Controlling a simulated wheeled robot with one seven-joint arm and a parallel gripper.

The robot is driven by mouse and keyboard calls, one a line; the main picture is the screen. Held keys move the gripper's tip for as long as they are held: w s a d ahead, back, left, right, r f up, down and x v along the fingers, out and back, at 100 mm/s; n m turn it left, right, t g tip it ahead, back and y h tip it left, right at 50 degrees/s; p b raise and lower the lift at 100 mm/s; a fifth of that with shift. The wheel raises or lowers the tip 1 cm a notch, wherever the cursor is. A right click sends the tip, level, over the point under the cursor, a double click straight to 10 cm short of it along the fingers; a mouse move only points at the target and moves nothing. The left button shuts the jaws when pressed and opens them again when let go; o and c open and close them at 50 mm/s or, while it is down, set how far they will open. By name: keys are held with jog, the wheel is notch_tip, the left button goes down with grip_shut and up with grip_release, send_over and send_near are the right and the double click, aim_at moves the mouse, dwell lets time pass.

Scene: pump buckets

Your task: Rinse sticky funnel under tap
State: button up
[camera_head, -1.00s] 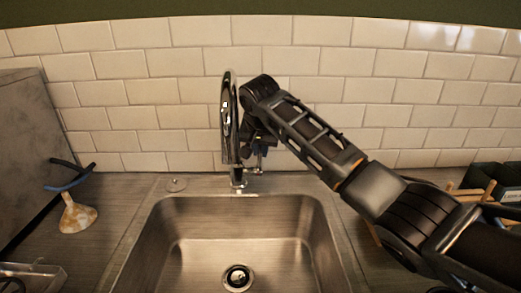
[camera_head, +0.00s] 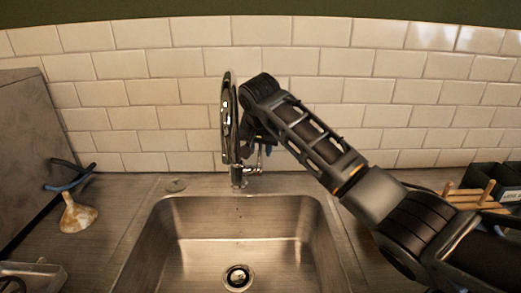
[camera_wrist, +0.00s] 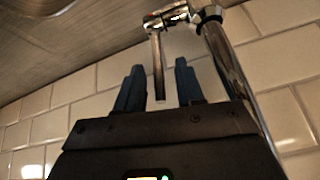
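The funnel (camera_head: 78,215), pale with brown stains, stands on the counter left of the sink (camera_head: 172,215). The chrome tap (camera_head: 229,120) rises behind the sink. Its thin lever (camera_head: 260,158) is on the right side; in the wrist view the lever (camera_wrist: 158,68) shows between my two fingers. My gripper (camera_wrist: 158,85) is open, one finger on each side of the lever, with gaps visible. In the head view my gripper is mostly hidden behind the tap and my arm. A few small specks show below the tap; I cannot tell whether they are water.
A dark blue handled thing (camera_head: 70,178) is at the funnel's top. A grey panel (camera_head: 25,150) stands at the left. A wooden rack (camera_head: 480,195) and dark bins (camera_head: 490,176) are at the right. The sink basin is empty, with a drain (camera_head: 238,277).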

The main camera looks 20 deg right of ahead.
jog(key=v, duration=0.6)
jog(key=shift+s+r+b, duration=0.25)
jog(key=shift+r+b, duration=0.05)
jog(key=shift+b, duration=0.1)
jog(key=shift+a, duration=0.1)
jog(key=shift+s, duration=0.1)
